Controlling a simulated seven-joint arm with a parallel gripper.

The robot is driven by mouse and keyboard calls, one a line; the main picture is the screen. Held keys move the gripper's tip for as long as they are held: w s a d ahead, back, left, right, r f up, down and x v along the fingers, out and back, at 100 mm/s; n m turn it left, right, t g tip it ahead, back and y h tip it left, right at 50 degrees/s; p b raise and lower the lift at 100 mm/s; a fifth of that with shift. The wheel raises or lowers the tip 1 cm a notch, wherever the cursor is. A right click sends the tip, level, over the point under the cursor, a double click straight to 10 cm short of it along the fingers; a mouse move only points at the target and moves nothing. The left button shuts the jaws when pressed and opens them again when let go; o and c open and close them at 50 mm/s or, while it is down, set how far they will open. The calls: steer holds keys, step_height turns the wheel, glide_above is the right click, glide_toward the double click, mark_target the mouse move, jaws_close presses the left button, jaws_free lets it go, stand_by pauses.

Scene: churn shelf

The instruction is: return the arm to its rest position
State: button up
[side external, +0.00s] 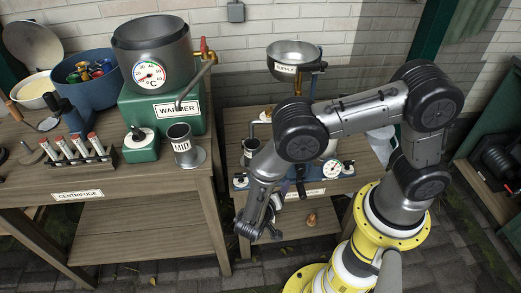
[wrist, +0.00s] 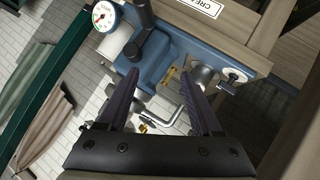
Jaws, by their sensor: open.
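My gripper (side external: 257,230) hangs low at the front of the right-hand bench in the side external view, its fingers small and partly hidden there. In the wrist view the two fingers of my gripper (wrist: 160,112) stand well apart, with nothing held between them. Beyond them is a blue machine body (wrist: 158,62) with a dark handle and a bent metal crank (wrist: 168,117). I cannot tell the exact distance from the fingers to the machine.
The right-hand bench (side external: 228,125) carries a supply bowl (side external: 293,54) and a gauge (side external: 332,169). On the left bench (side external: 110,203) stand a green warmer (side external: 150,103), a metal cup (side external: 183,145) and a rack of tubes (side external: 78,155). A brown object (side external: 311,219) lies on the lower shelf.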

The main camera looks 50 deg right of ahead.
steer(key=w+d+r+m+g+y, duration=0.1)
steer(key=w+r+m, duration=0.1)
steer(key=r, duration=0.6)
steer(key=w+d+r+m+g+y, duration=0.1)
steer(key=w+r+m+y, duration=0.15)
steer(key=r, duration=0.55)
steer(key=s+d+r+y, duration=0.1)
steer(key=s+d+r, duration=0.1)
steer(key=r, duration=0.4)
steer(key=s+d+r+y, duration=0.2)
steer(key=d+r, duration=0.1)
steer(key=r, duration=0.4)
steer(key=s+r+n+t+y, duration=0.2)
steer(key=s+r, duration=0.5)
steer(key=s, duration=0.1)
steer(key=s+a+f+n+t+y, duration=0.1)
steer(key=s+a+n+t+y, duration=0.1)
steer(key=s+n, duration=0.4)
steer(key=a+n+y, duration=0.1)
steer(key=a+n, duration=0.1)
steer(key=n, duration=0.2)
steer(key=shift+a+f, duration=0.25)
steer(key=shift+a, duration=0.1)
steer(key=shift+n, duration=0.25)
